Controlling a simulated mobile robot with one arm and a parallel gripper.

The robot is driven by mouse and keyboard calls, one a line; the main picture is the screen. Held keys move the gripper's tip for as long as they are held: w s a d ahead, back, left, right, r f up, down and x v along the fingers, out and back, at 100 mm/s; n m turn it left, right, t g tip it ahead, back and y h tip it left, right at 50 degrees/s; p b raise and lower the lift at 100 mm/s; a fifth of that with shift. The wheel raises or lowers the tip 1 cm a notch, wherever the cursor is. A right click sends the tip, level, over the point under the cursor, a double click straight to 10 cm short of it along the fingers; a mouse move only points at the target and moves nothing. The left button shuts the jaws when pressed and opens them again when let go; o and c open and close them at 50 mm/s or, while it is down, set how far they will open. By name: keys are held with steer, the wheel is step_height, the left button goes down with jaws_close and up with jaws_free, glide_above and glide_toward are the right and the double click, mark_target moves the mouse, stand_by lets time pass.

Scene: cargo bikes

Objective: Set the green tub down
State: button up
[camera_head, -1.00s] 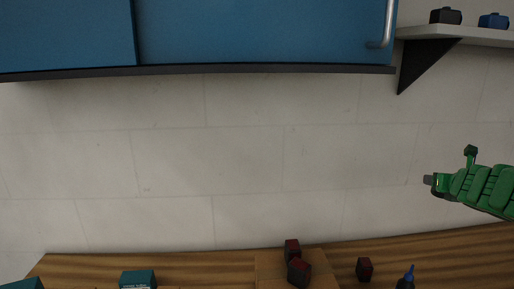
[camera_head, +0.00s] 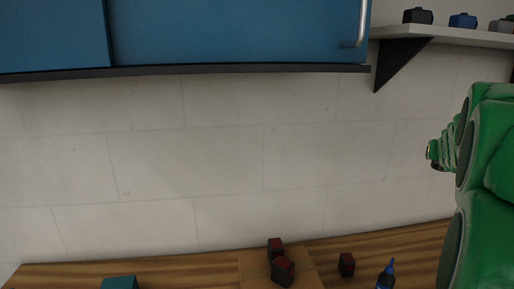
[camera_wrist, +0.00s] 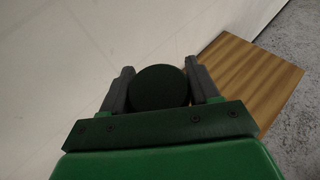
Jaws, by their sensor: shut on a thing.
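In the wrist view my gripper (camera_wrist: 160,80) is shut on the green tub (camera_wrist: 160,88), which shows as a dark green round end between the two grey fingers. Beyond it to the right lies the wooden bench top (camera_wrist: 252,80). I cannot tell the tub's height above the wood. In the head view my green arm fills the right side, and the tub cannot be made out there. The bench top also runs along the bottom of the head view (camera_head: 180,268).
Dark red boxes (camera_head: 283,271) stand on a tan board (camera_head: 252,268), another (camera_head: 347,264) stands to their right, then a blue-tipped bottle (camera_head: 386,274). A teal box (camera_head: 119,283) is left. Above are a blue cabinet (camera_head: 230,30) and a shelf (camera_head: 455,37) with small containers.

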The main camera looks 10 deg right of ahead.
steer(key=shift+s+r, duration=0.1)
steer(key=shift+r, duration=0.1)
stand_by(0.6)
steer(key=w+a+f+n+t+y, duration=0.15)
steer(key=w+a+n+y, duration=0.35)
steer(key=a, duration=0.5)
steer(key=w+a+f+n+t+y, duration=0.1)
steer(key=w+a+f+n+y, duration=0.35)
steer(key=a, duration=0.65)
steer(key=w+a+n+g+y, duration=0.2)
steer(key=a+n+y, duration=0.25)
steer(key=a, duration=0.65)
steer(key=w+a+n+g+y, duration=0.15)
steer(key=a+n+y, duration=0.3)
steer(key=a, duration=0.65)
steer(key=s+a+f+n+g+y, duration=0.1)
steer(key=a+f+n+g+y, duration=0.2)
steer(key=a, duration=0.5)
steer(key=s+a+f+n+g+y, duration=0.1)
steer(key=a+f+n+g, duration=0.3)
steer(key=a, duration=0.4)
steer(key=s+a+f+n+g+h, duration=0.1)
steer(key=s+a+f+n+g, duration=0.2)
steer(key=a+f+g, duration=0.35)
steer(key=s+a+f+n+g+h, duration=0.1)
steer(key=s+a+f+n+g, duration=0.25)
steer(key=a+f, duration=0.65)
steer(key=shift+f, duration=3.4)
steer(key=shift+f, duration=0.55)
